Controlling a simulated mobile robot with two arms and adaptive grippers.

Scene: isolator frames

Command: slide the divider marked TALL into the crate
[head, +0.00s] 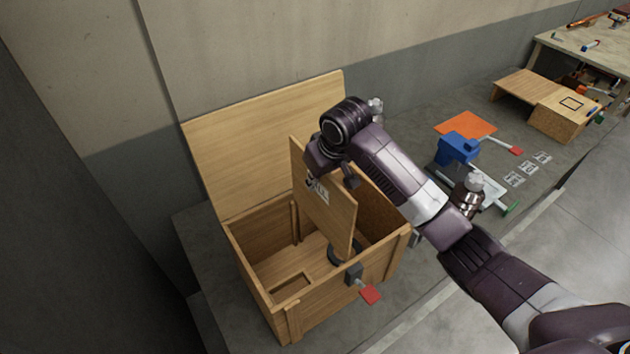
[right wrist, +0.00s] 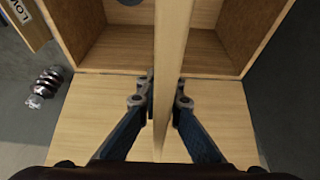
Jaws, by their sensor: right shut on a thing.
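My right gripper (head: 334,180) is shut on the upper part of a wooden divider (head: 328,218). The divider is upright, its lower part inside the crate's opening; its white label is partly covered by my gripper and hard to read. In the right wrist view my gripper (right wrist: 160,98) has one finger on each side of the divider's top edge (right wrist: 170,50). I cannot tell whether the divider sits in a slot. My left gripper is not in view.
A vertical rail (head: 295,222) lines the crate's inside wall. A red-handled piece (head: 370,294) sticks out at the front wall. A board marked LOW (right wrist: 18,14) shows in the right wrist view. An orange panel (head: 465,125) and blue object (head: 457,147) lie right of the crate.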

